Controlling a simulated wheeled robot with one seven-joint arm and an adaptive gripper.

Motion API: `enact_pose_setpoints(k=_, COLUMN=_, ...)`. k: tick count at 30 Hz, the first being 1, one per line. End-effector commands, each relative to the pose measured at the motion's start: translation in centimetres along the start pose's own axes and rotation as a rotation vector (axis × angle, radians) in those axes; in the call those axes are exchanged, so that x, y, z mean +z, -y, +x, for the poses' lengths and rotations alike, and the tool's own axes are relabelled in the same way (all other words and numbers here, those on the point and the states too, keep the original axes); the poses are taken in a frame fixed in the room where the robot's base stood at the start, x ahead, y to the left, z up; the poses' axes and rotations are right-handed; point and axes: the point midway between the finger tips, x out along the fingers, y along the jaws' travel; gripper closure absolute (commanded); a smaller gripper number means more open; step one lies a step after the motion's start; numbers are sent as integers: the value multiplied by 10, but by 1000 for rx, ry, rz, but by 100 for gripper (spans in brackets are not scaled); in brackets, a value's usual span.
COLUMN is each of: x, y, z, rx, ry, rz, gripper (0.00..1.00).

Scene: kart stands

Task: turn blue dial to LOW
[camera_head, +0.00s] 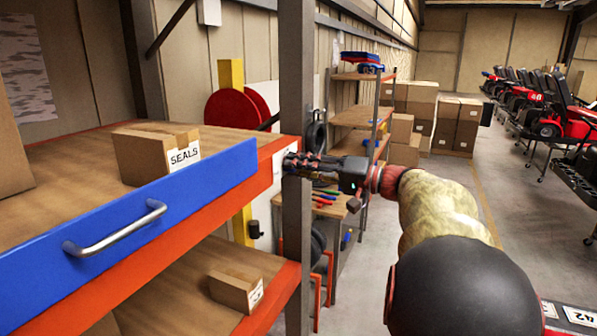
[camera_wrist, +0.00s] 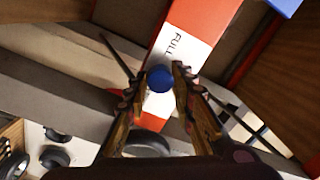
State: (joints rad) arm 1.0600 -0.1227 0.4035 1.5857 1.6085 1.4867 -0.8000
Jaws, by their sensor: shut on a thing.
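The blue dial (camera_wrist: 160,79) shows in the wrist view as a round blue knob in front of a white label strip (camera_wrist: 178,52) on an orange-red shelf edge. The word FULL is readable on the strip above the dial; LOW cannot be read. My gripper (camera_wrist: 159,84) has its two fingers on either side of the dial, shut on it. In the head view my gripper (camera_head: 296,164) reaches left to the shelf post, and the dial is hidden there. The dial's pointing direction cannot be made out.
A blue drawer (camera_head: 150,205) with a metal handle (camera_head: 115,232) juts out left of my gripper. A SEALS box (camera_head: 155,152) stands behind it. A grey upright post (camera_head: 297,90) is close to my gripper. Karts (camera_head: 545,115) stand at far right, with open floor before them.

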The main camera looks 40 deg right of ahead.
Motion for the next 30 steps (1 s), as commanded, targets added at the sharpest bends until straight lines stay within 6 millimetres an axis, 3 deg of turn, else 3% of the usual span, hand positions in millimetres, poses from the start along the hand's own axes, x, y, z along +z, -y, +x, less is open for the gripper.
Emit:
enact_pose_setpoints(k=15, x=0, y=0, z=0, rx=-7, ry=-10, rz=453, gripper=100)
enact_pose_setpoints(k=30, x=0, y=-1, z=0, rx=-10, ry=-15, rz=650, gripper=100)
